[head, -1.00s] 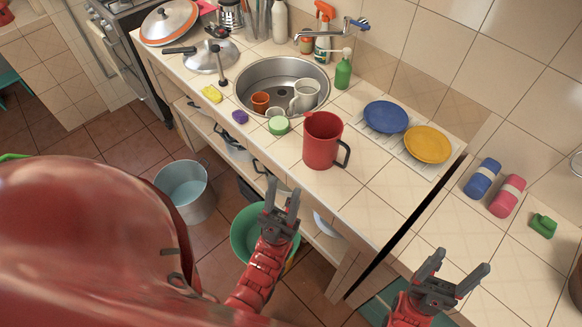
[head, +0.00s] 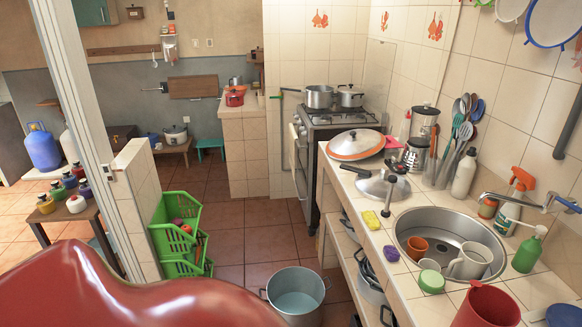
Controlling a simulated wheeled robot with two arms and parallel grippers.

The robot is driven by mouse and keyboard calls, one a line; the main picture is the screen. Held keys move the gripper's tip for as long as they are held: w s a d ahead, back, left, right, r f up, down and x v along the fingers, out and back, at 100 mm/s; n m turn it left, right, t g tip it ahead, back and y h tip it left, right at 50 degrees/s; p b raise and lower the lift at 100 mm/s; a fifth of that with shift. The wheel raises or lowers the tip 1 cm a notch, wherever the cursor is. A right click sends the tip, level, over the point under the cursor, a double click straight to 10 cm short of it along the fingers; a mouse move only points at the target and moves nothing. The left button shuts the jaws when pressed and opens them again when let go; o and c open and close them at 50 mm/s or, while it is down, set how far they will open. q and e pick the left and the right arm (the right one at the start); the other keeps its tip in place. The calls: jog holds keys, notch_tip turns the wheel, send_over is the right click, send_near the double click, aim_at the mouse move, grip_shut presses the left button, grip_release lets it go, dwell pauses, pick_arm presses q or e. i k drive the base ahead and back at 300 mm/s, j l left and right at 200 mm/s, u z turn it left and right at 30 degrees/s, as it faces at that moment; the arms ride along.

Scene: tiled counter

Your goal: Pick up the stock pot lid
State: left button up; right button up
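Several lids show in the head view, and I cannot tell which one is the stock pot lid. A large round lid (head: 356,144) with an orange rim and a silver centre lies at the far end of the tiled counter (head: 408,292). A smaller silver lid (head: 383,187) with a dark knob lies just nearer, beside a dark handle. On the stove (head: 338,119), a silver pot (head: 351,96) appears covered by a lid, and another silver pot (head: 319,96) stands beside it. Neither of my grippers is in view.
A sink (head: 446,226) holds an orange cup (head: 418,248) and a white mug (head: 470,262). A yellow sponge (head: 371,220) lies beside it. A metal bucket (head: 296,292) stands on the floor, with green crates (head: 177,232) to its left. Tiled floor between crates and stove is clear.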

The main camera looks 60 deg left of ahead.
aim_at(359, 144)
jog(key=u, duration=1.8)
